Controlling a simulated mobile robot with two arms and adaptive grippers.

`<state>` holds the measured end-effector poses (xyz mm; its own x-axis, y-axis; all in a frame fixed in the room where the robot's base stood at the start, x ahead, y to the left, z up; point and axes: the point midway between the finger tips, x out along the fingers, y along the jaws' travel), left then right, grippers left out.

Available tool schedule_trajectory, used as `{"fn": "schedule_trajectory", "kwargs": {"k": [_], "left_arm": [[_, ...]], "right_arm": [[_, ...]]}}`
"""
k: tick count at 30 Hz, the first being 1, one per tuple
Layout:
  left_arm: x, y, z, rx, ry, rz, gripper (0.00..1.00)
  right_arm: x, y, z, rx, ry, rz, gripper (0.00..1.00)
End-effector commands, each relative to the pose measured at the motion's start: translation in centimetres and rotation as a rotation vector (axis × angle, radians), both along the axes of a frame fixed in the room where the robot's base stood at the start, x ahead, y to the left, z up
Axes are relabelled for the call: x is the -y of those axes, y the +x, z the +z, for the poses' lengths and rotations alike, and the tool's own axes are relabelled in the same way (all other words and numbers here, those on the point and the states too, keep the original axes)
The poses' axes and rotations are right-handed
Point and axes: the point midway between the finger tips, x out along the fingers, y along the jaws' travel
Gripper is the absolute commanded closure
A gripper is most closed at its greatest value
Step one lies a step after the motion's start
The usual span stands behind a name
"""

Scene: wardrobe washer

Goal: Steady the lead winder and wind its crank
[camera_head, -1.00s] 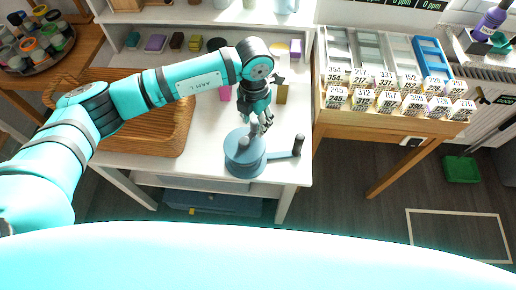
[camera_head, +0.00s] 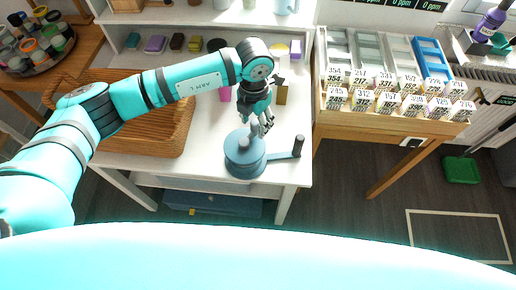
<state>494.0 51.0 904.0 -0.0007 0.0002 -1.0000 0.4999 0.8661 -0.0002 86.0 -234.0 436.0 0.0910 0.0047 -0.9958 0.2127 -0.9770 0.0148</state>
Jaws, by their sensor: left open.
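The lead winder (camera_head: 244,160) is a blue-grey round drum standing near the front edge of the white table (camera_head: 215,120). A short grey post rises from its top. Its crank (camera_head: 283,155) is a flat arm reaching right from the drum, with a dark upright knob (camera_head: 298,146) at its end. My left gripper (camera_head: 262,130) is open and points down just above the back right of the drum. Whether its fingertips touch the drum or post is hard to tell. My right gripper is not in view.
Small colored blocks (camera_head: 177,42) sit on the shelf behind. A wooden stand with numbered boxes (camera_head: 390,100) is to the right. The floor at the lower right is mostly clear, with a green tray (camera_head: 461,170).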

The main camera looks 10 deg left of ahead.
Motion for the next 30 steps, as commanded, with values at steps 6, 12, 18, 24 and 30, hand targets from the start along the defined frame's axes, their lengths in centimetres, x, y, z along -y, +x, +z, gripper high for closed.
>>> {"fn": "schedule_trajectory", "kwargs": {"k": [6,12,18,24,30], "left_arm": [[0.0,0.0,1.6,0.001,0.0,0.0,0.5],[0.0,0.1,3.2,0.002,0.0,0.0,0.5],[0.0,0.0,4.7,0.001,0.0,0.0,0.5],[0.0,0.0,5.0,0.0,0.0,0.0,0.5],[0.0,0.0,4.9,0.0,0.0,0.0,0.5]], "right_arm": [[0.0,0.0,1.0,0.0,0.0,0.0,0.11],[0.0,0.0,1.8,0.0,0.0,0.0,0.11],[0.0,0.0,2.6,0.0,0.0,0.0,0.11],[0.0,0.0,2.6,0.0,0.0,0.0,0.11],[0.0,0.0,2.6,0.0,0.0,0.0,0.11]]}}
